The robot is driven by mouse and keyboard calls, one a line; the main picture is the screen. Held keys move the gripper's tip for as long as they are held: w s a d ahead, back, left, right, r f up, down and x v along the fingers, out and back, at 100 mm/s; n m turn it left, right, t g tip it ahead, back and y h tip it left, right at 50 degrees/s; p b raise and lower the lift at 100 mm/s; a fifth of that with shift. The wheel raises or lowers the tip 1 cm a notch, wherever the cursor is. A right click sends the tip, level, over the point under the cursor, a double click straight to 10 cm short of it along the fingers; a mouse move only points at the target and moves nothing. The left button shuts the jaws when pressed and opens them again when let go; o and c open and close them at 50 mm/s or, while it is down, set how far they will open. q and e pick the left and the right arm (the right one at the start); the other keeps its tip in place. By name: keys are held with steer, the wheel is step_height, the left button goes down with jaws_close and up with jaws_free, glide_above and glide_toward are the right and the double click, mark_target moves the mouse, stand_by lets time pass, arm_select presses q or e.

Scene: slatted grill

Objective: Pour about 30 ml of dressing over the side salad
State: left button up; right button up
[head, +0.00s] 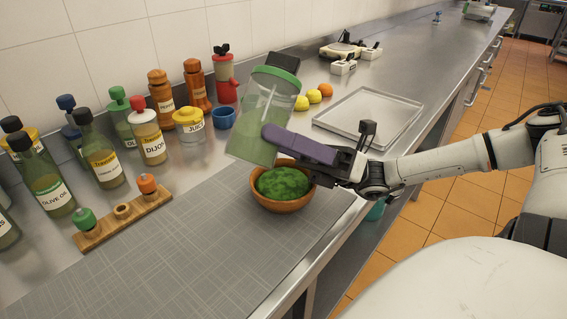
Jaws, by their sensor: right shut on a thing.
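The side salad (284,181) is a green heap in a brown bowl (284,205) at the counter's front edge. My right gripper (270,138) comes in from the right, shut on a clear container with a green rim (258,105). The container is tilted and held above and behind the bowl, with its lower end left of the bowl's rim. Greenish content shows through its wall. I cannot tell whether any liquid is leaving it. My left gripper is not in view.
Several bottles, including olive oil (47,190) and Dijon (150,145), stand at the left. A wooden rack (125,215) lies in front of them. A blue cup (222,118), lemons (301,103) and an empty metal tray (368,113) are behind. The grey mat (200,255) is clear in front.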

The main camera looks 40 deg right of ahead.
steer(key=shift+s+a+r+m+t+h, duration=0.15)
steer(key=shift+r+m+t, duration=0.35)
steer(key=shift+m+t, duration=0.25)
steer(key=shift+w+r+m+t+h, duration=0.1)
steer(key=shift+r+m+t+h, duration=0.05)
steer(key=shift+r+m+t, duration=0.45)
stand_by(2.6)
step_height(320, 180, down, 4)
steer(key=n+g, duration=0.5)
steer(key=shift+r+n, duration=0.1)
steer(key=shift+n, duration=0.15)
steer(key=shift+a+g, duration=0.1)
steer(key=shift+g, duration=0.15)
steer(key=f+n+g+h, duration=0.1)
steer(key=a+f+n+g+h, duration=0.1)
steer(key=f+n, duration=0.1)
steer(key=shift+s+a+f+n, duration=0.1)
steer(key=shift+s+a+n, duration=0.1)
steer(key=shift+n, duration=0.1)
steer(key=r+p, duration=0.1)
steer(key=r+n+h+p, duration=0.1)
steer(key=p, duration=0.1)
steer(key=r+g+h+p, duration=0.1)
steer(key=r+p, duration=0.1)
steer(key=shift+s+a+n, duration=0.1)
steer(key=shift+a+n, duration=0.15)
steer(key=shift+n, duration=0.05)
steer(key=shift+f, duration=0.15)
